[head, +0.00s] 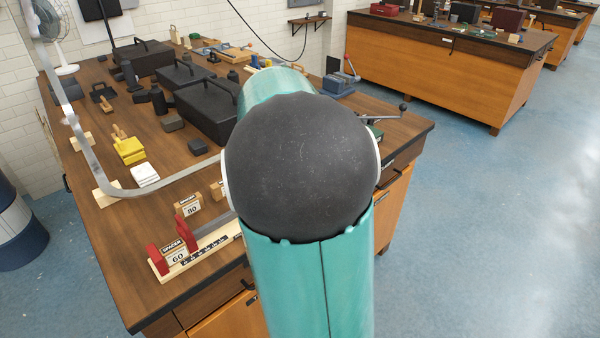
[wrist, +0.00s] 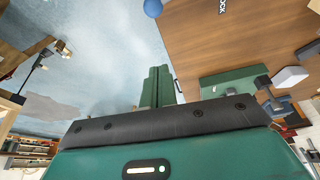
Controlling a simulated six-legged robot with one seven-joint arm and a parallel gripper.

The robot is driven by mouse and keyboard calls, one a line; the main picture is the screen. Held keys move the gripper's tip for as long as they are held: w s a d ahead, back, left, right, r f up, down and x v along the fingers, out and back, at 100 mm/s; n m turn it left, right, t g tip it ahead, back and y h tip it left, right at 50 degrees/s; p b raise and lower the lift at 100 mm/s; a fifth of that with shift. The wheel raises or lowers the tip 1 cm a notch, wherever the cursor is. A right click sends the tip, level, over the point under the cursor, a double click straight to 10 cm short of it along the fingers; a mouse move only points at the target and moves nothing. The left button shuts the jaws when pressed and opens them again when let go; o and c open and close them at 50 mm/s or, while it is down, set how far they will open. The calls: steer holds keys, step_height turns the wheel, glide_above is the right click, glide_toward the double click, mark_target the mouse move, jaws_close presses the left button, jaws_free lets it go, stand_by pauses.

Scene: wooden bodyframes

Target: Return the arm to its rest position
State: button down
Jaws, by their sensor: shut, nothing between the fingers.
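My arm, teal with a large dark joint, fills the middle of the head view and hides part of the workbench (head: 165,205). My gripper (wrist: 156,78) shows in the wrist view as green fingers held together, with nothing between them. It is apart from the wooden bench top, which shows to its upper right in that view. In the head view the gripper is hidden behind my arm.
Black cases (head: 205,108), a yellow block (head: 130,150), a white stack (head: 145,175) and a spacer stand with red ends (head: 168,258) are on the bench. A bent metal bar (head: 108,188) stands at the left. Blue floor (head: 480,220) is clear at the right.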

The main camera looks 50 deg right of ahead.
stand_by(0.4)
steer(key=s+a+r+n+t+y, duration=0.1)
steer(key=a+r+n+t, duration=0.1)
steer(key=a+n, duration=0.5)
steer(key=a+r+n+t+y, duration=0.1)
steer(key=a+r+n+t, duration=0.1)
steer(key=a, duration=0.8)
steer(key=s+a+n+t+y, duration=0.1)
steer(key=s+a+n, duration=0.3)
steer(key=a, duration=0.4)
steer(key=s+a+n+t, duration=0.1)
steer(key=s+a+n, duration=0.3)
steer(key=a+n, duration=0.3)
steer(key=shift+s+a+r+n+y, duration=0.3)
steer(key=shift+a+y, duration=0.1)
steer(key=shift+a, duration=0.65)
